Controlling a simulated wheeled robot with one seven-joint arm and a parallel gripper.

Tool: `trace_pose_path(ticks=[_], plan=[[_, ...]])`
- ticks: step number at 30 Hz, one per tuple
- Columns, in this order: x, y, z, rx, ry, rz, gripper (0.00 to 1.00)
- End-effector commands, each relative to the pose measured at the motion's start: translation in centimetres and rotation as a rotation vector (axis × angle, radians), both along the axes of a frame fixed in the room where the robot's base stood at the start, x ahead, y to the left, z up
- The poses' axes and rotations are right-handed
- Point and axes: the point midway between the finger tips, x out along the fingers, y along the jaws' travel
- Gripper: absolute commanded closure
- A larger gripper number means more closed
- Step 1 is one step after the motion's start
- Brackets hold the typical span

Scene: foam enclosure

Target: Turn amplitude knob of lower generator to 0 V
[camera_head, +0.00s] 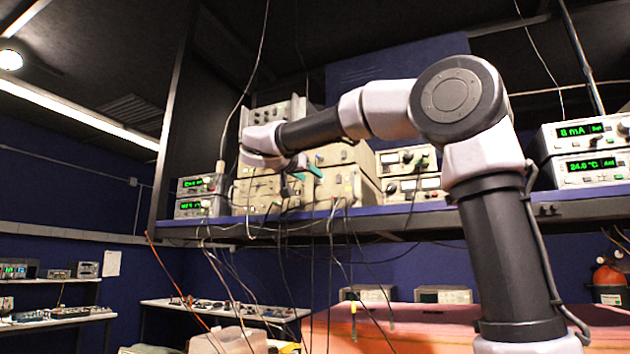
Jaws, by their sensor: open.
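My arm reaches left from the right side, and my gripper (297,177) hangs in front of the stacked beige instruments on the shelf. It is open, with teal parts showing near the fingers, and I see nothing held in it. Several stacks could include the lower generator; I cannot tell which unit it is. The lower beige unit (262,187) is partly hidden behind my gripper. At the left, a lower small unit (190,208) with a green display sits under a similar unit (192,185). Its reading and the amplitude knob's setting are too small to read.
The blue shelf (400,217) carries the instruments, with many cables hanging over its front edge. At the right, two stacked units show 8 mA (580,131) and 24.0 °C (590,166). A white bench (220,308) stands behind.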

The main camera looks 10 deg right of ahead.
Motion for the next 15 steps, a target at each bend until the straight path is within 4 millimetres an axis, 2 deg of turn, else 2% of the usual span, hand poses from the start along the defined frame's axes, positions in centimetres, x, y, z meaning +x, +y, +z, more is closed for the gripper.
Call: trace_pose_path(ticks=[6,15], plan=[[2.8,-2.0,0.0,0.000,0.001,-0.002,0.45],[3.7,-2.8,0.0,0.001,0.000,0.000,0.45]])
